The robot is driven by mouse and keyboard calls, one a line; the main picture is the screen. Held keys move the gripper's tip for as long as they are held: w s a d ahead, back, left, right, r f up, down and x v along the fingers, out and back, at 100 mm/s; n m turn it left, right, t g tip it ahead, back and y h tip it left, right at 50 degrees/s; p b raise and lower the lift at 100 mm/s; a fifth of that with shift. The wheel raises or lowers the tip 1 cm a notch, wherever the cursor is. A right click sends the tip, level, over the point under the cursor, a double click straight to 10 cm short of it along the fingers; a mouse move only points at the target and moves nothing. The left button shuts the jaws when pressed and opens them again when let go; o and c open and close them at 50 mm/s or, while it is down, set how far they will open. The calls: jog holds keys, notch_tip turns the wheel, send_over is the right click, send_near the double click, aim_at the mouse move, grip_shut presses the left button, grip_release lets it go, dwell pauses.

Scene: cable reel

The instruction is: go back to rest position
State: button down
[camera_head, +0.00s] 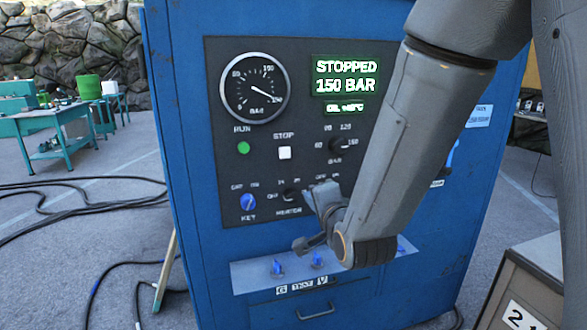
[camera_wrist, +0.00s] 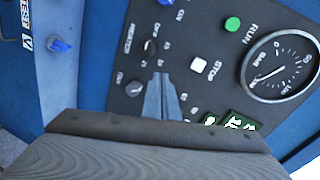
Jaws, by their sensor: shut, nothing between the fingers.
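My gripper (camera_head: 319,192) is in front of the lower part of a dark control panel (camera_head: 225,170), right of the heater knob (camera_head: 290,195). Its fingers are together and empty; they also show in the wrist view (camera_wrist: 160,82), over the panel. My arm crosses the right part of the panel and hides some of it. The display (camera_head: 345,77) reads STOPPED, 150 BAR. The gauge (camera_head: 253,88) needle points to the lower right. I cannot tell whether the fingertips touch the panel.
The panel is on a blue cabinet (camera_head: 180,130). Blue valve handles (camera_head: 277,267) and a drawer handle (camera_head: 316,312) are below. A green run button (camera_head: 243,148), white stop button (camera_head: 284,153) and blue key switch (camera_head: 248,202) are left of my gripper. Black cables (camera_head: 60,205) lie left.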

jog(key=s+d+f+n+g+h, duration=0.3)
jog(key=s+d+f+n+g, duration=0.7)
jog(key=s+f, duration=0.3)
jog(key=s+d+n+g, duration=0.2)
jog(key=s+d+g, duration=0.2)
jog(key=s, duration=0.4)
jog(key=shift+s+f+n+h, duration=0.15)
jog(key=shift+s+n+h, duration=0.15)
jog(key=shift+s+h, duration=0.1)
jog(key=shift+d, duration=0.1)
